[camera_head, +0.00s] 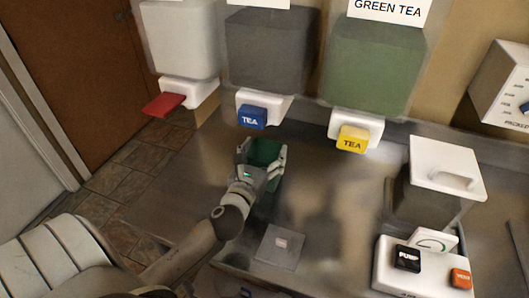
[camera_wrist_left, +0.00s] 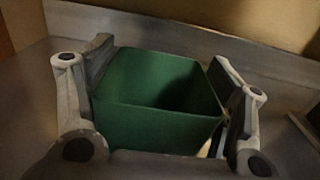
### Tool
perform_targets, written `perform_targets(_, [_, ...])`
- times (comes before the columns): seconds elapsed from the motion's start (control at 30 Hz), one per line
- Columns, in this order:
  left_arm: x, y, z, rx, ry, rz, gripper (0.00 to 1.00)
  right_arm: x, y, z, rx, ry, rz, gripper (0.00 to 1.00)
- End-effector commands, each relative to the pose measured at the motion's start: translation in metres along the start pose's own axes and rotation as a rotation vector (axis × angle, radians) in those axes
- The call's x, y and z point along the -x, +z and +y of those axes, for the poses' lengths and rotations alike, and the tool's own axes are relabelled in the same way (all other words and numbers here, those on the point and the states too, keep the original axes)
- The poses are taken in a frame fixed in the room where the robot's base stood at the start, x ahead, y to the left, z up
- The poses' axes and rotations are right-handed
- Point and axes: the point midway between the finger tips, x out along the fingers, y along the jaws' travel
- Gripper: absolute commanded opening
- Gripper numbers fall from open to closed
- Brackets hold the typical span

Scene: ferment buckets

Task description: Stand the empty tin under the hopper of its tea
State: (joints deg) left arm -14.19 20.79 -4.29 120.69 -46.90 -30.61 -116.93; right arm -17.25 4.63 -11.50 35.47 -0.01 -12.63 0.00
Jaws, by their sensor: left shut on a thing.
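My left gripper (camera_head: 262,149) is shut on an open-topped green tin (camera_head: 266,157), with one finger on each side. In the left wrist view the tin (camera_wrist_left: 150,125) looks empty and roughly upright between the fingers. It is over the steel counter, just below and in front of the dark hopper (camera_head: 268,50) with the blue TEA lever (camera_head: 252,117). The hopper labelled GREEN TEA (camera_head: 372,65), green with a yellow TEA lever (camera_head: 353,139), is to its right. I cannot tell whether the tin touches the counter. My right gripper is not in view.
A pale hopper (camera_head: 180,40) with a red lever (camera_head: 164,105) hangs at left. A lidded container (camera_head: 445,168) and a device with PUMP and orange buttons (camera_head: 420,272) stand at right. A flat square plate (camera_head: 279,247) lies in front. The counter (camera_head: 325,215) below the yellow lever is clear.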

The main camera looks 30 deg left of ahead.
Motion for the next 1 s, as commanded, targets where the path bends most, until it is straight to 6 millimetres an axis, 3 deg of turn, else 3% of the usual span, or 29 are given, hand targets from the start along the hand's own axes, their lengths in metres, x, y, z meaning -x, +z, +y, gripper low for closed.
perform_targets(0.17, [0.0,-0.004,0.0,0.0,0.0,0.0,0.3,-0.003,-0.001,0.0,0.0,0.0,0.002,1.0])
perform_targets(0.2, [0.0,-0.003,0.0,0.001,0.0,0.0,0.8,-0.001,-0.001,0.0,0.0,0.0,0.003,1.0])
perform_targets(0.33, [0.0,-0.002,0.0,0.0,0.0,0.0,0.97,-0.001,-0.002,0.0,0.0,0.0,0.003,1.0])
perform_targets(0.77, [0.001,0.002,0.0,-0.001,0.0,0.0,0.97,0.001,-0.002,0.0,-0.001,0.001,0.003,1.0])
perform_targets(1.0, [0.033,-0.002,0.0,0.0,-0.002,0.002,0.97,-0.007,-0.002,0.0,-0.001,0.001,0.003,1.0])
